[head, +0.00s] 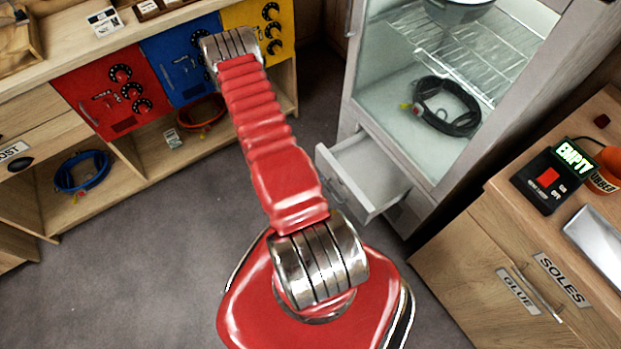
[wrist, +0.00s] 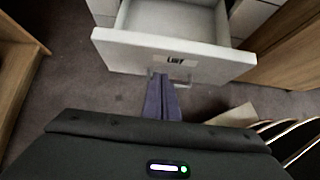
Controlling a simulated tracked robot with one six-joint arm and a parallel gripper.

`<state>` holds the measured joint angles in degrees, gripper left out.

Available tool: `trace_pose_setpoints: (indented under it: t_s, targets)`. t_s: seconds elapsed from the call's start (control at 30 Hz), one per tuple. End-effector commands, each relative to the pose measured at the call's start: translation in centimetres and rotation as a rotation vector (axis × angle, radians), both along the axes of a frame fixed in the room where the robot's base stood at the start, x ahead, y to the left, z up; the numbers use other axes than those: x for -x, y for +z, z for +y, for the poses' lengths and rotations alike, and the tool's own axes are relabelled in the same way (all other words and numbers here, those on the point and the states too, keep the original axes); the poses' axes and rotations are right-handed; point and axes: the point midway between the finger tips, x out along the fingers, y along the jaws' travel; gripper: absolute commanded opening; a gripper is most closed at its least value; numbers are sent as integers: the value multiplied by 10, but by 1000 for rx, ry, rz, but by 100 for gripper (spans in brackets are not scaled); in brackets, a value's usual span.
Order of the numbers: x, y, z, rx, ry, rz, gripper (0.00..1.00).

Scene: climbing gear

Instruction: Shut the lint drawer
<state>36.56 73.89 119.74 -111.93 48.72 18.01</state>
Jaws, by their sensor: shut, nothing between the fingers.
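The lint drawer (head: 368,172) sticks out open and empty from the lower part of the pale drying cabinet (head: 356,122) in the head view. In the wrist view its white front (wrist: 125,50) spans the upper middle, with a small label reading LINT and a clear-looking handle below it. My gripper (wrist: 163,82) has its two dark purple fingers together, with nothing between them. The tips are at or just in front of the handle in the picture; I cannot tell whether they touch. In the head view the gripper is hidden.
A wooden cabinet (head: 470,250) labelled GLUE and SOLES stands right of the drawer. A bench with red (head: 105,90), blue (head: 178,62) and yellow (head: 258,25) panels stands at the left. The grey floor (head: 150,245) between them is clear.

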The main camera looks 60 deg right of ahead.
Motion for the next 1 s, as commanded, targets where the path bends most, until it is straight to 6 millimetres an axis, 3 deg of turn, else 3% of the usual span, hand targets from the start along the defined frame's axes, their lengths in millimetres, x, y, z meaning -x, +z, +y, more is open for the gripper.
trace_pose_setpoints:
  t_s: [0.17, 0.5, 1.0]
  targets:
    - [10, -18, -18, 1, -4, 0, 0]
    - [24, -16, -46, 0, -3, 0, 0]
    - [26, -16, -51, 0, -1, -1, 0]
